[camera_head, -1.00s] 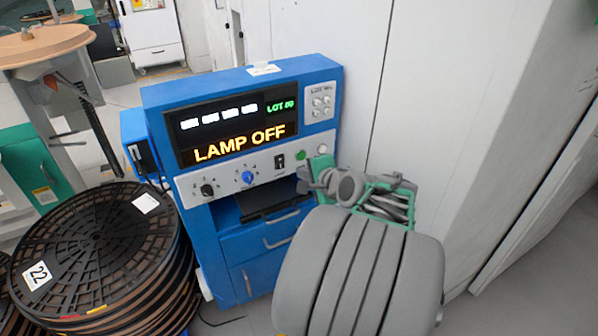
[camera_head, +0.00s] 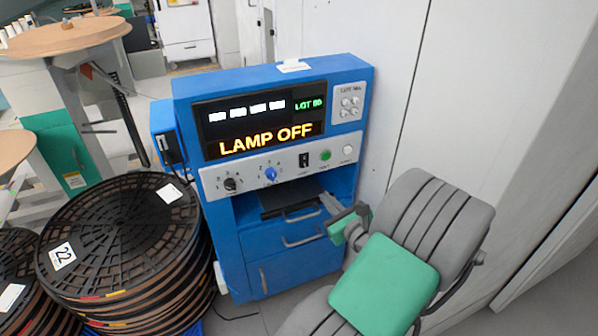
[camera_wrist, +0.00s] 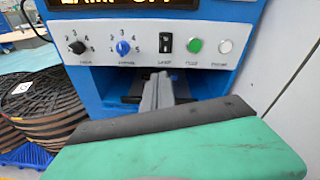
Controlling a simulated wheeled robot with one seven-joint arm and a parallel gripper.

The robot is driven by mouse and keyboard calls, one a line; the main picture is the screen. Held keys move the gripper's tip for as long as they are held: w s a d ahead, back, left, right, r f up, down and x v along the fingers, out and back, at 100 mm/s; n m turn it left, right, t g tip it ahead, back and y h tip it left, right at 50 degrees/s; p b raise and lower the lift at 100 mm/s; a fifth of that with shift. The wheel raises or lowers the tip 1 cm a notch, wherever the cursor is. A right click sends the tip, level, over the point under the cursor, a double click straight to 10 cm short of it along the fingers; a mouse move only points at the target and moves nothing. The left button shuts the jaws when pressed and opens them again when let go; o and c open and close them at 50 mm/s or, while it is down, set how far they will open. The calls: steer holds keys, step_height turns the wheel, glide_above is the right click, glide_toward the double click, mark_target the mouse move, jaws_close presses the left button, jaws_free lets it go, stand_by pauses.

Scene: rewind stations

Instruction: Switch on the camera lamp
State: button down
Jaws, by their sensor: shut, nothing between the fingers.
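The blue rewind station (camera_head: 240,245) stands ahead, and its display (camera_head: 265,140) reads "LAMP OFF" in orange. On the grey panel below is a small black rocker switch (camera_head: 304,160), between the blue knob (camera_head: 270,174) and the green button (camera_head: 325,155). In the wrist view the switch (camera_wrist: 166,42) has a label under it that looks like "LAMP". My gripper (camera_head: 328,200) is shut and empty, below the panel and in front of the recess. In the wrist view my gripper's fingers (camera_wrist: 158,88) point at the recess beneath the switch, apart from it.
A black knob (camera_head: 231,184) and a white button (camera_head: 347,150) share the panel. Stacked black reels (camera_head: 110,230) stand left of the station. A white wall (camera_head: 400,60) rises close on the right.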

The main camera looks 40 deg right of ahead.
steer(key=m, duration=0.1)
steer(key=r+m, duration=0.1)
steer(key=m, duration=0.1)
steer(key=shift+d, duration=0.4)
glide_toward(305, 167)
steer(key=x, duration=0.7)
steer(key=shift+b, duration=0.4)
steer(key=shift+h, duration=0.3)
